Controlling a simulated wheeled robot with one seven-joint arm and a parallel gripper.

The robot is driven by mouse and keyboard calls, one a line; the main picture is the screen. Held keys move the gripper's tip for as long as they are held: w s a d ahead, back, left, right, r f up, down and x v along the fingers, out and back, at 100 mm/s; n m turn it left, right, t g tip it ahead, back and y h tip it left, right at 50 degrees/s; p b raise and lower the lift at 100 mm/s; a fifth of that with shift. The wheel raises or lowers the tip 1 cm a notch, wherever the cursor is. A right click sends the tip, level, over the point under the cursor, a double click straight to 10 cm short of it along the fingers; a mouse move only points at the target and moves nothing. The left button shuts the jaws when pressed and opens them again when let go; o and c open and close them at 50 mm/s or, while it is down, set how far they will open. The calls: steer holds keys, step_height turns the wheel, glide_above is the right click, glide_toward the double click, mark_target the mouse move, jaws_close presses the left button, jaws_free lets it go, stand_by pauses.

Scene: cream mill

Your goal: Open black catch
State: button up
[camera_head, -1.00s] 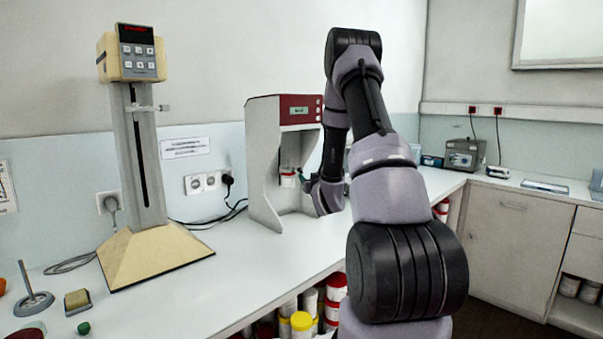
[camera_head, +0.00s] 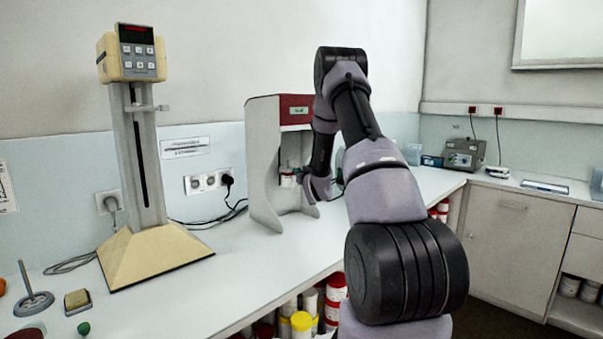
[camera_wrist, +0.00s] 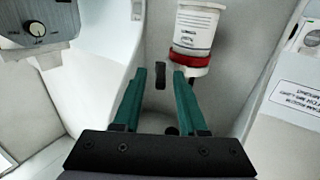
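A small black catch (camera_wrist: 160,76) shows in the wrist view against the pale inside of the mill. My gripper (camera_wrist: 160,72) has two green fingers, which are apart. The catch appears in the gap between their tips; I cannot tell whether either finger touches it. A white jar with a red band (camera_wrist: 195,35) is close by the right fingertip. In the head view the grey mill with a red top panel (camera_head: 263,150) stands on the bench. My gripper (camera_head: 300,173) is at its open front, and the catch is not discernible there.
A cream stand with a keypad (camera_head: 150,245) is left of the mill. A wall socket (camera_head: 205,183) and cables lie behind. The bench (camera_head: 245,285) in front of the mill is clear. Several tubs (camera_head: 302,322) sit below.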

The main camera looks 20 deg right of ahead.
jaws_close()
steer(key=shift+d, duration=0.1)
steer(key=shift+w+d+n+g+y, duration=0.15)
steer(key=shift+d+n+y, duration=0.2)
steer(key=shift+n+y, duration=0.95)
steer(key=shift+s+d+n+g+y, duration=0.1)
steer(key=shift+d+n+y, duration=0.4)
steer(key=shift+y, duration=1.35)
steer(key=shift+w+d+n+g+y, duration=0.1)
steer(key=shift+d+n+g+y, duration=0.05)
steer(key=shift+n+y, duration=1.25)
steer(key=shift+y, duration=0.25)
steer(key=shift+o, duration=0.9)
jaws_free()
